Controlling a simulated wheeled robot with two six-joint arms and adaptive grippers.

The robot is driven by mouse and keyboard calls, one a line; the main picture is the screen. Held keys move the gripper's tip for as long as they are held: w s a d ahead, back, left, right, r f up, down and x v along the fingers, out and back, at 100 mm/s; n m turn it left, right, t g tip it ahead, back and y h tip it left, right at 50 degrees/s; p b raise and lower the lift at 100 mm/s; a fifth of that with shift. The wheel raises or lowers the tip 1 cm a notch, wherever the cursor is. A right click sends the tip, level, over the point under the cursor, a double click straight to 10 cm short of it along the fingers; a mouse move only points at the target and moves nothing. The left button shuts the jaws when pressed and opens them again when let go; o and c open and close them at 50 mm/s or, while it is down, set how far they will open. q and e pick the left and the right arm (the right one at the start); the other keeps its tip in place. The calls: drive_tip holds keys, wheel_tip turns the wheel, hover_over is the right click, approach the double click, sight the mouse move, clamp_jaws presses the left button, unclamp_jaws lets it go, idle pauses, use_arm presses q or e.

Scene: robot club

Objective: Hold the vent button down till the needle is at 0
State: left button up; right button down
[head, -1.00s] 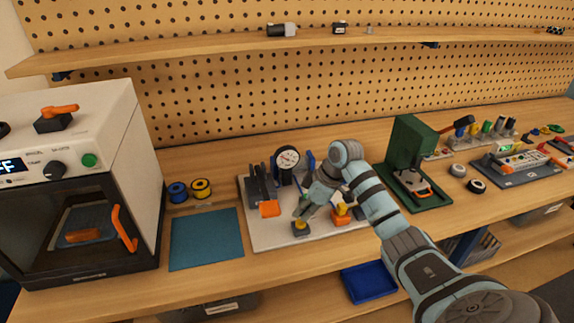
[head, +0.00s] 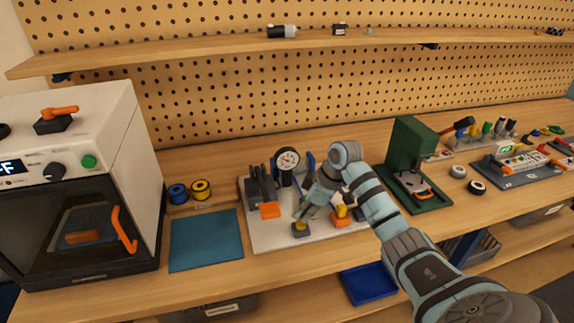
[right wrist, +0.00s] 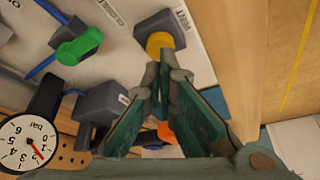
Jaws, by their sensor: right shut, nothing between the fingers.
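The yellow vent button (right wrist: 158,44) sits on a grey block labelled VENT at the front of a white board (head: 262,238). My right gripper (right wrist: 162,72) is shut and empty, with its fingertips right at the button; whether they press it down is unclear. In the head view, the same gripper (head: 301,217) comes down over the button (head: 300,226) and partly hides it. The round pressure gauge (head: 287,160) stands at the back of the board. It also shows in the right wrist view (right wrist: 22,142), its red needle off the peg; the exact reading is unclear. My left gripper is not in view.
A green knob (right wrist: 80,46) on a grey block is beside the button in the right wrist view. An orange-handled part (head: 270,210) and an orange knob (head: 342,222) flank the gripper. A green press (head: 412,150) stands right, an oven (head: 140,180) left.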

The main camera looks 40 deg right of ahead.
drive_tip(key=shift+w+a+r+p, duration=0.1)
drive_tip(key=shift+w+a+p, duration=0.1)
drive_tip(key=shift+p, duration=0.25)
drive_tip(key=shift+f+b, duration=0.4)
drive_tip(key=shift+f, duration=0.65)
idle(0.8)
wheel_tip(320, 180, up, 7)
drive_tip(key=p, duration=0.8)
